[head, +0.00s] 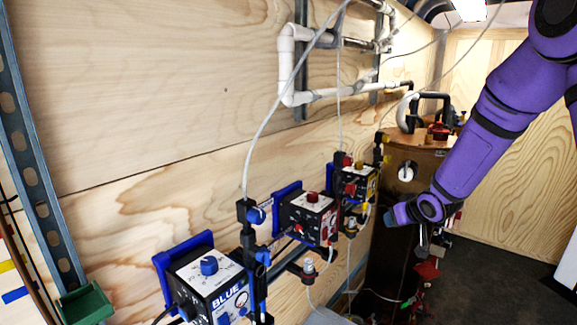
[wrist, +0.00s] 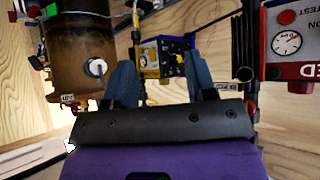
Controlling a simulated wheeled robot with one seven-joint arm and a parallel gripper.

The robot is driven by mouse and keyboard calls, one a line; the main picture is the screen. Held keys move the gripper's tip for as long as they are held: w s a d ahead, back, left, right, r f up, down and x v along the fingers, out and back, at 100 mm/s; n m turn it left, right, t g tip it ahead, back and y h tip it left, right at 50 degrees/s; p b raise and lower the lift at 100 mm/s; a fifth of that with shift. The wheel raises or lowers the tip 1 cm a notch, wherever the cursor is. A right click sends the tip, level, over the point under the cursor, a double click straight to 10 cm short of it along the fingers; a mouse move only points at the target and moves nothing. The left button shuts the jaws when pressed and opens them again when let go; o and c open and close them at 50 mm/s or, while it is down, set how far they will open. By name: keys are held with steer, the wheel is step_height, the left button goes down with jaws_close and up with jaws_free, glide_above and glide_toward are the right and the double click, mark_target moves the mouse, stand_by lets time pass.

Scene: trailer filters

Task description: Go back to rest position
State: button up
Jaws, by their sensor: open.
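My purple arm comes in from the upper right of the head view. The yellow control box (wrist: 173,58) is seen beyond the gap between the fingers. The fingers appear apart from it, though the exact distance is hard to tell.
A blue-labelled box (head: 212,285), a red-labelled box (head: 308,218) and the yellow box (head: 357,183) line the wooden wall. The brown tank (head: 400,165) stands behind my wrist. White pipes (head: 287,65) run above. Dark floor (head: 490,285) lies open at the lower right.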

steer(key=s+d+r+m+g+h, duration=0.1)
steer(key=s+d+r+m+h, duration=0.15)
steer(key=s+r, duration=1.3)
steer(key=s+a+r+g, duration=0.1)
steer(key=s+r, duration=0.2)
steer(key=s, duration=0.8)
steer(key=s+a+r+g, duration=0.2)
steer(key=s+r, duration=0.1)
steer(key=s, duration=0.9)
steer(key=shift+s+y, duration=0.25)
steer(key=shift+y, duration=0.1)
